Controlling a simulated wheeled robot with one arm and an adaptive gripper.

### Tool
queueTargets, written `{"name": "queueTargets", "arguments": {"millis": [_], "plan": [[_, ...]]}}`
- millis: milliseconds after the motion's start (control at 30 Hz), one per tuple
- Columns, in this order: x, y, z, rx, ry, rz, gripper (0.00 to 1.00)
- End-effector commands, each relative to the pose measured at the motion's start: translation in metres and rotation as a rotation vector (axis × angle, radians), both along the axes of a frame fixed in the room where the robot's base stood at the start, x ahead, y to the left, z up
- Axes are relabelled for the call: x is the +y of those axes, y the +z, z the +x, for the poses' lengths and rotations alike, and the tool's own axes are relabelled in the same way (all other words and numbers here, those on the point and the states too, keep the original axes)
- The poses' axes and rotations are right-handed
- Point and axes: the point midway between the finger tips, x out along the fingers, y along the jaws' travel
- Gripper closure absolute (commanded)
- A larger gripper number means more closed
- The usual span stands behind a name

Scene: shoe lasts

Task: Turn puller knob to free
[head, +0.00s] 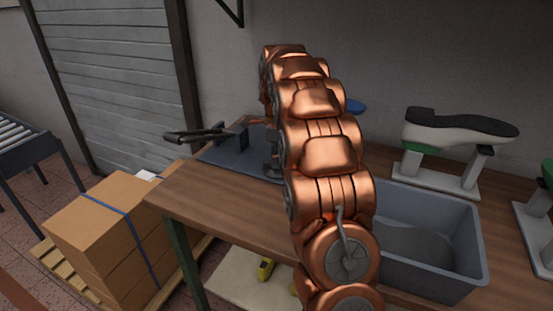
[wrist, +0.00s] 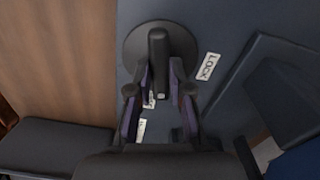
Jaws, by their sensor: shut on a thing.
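The puller knob (wrist: 160,40) is a dark round disc with a raised bar across it, seen in the wrist view at top centre. The bar runs up and down in the picture. A white LOCK label (wrist: 209,66) lies to its right on the blue-grey base plate (wrist: 222,40). More white labels show below the knob, partly hidden and unreadable. My gripper (wrist: 161,75) has its two fingers on either side of the bar, shut on it. In the head view the puller (head: 235,135) with its dark lever stands left of my arm, which hides the knob.
The wooden workbench (head: 230,212) carries a grey bin (head: 472,235) at right and a shoe last (head: 455,130) on a white stand behind it. A strapped cardboard box (head: 100,225) stands on a pallet at left. Bare bench top lies left of my arm.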

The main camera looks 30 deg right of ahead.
Motion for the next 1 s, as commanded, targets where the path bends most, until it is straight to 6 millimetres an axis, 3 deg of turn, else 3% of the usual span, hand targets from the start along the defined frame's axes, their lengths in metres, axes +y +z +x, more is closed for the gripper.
{"name": "queueTargets", "arguments": {"millis": [400, 1000], "plan": [[0.0006, -0.0008, -0.0004, 0.003, -0.219, 0.000, 1.00], [0.0004, -0.0010, -0.0006, 0.004, -0.262, 0.001, 1.00]]}}
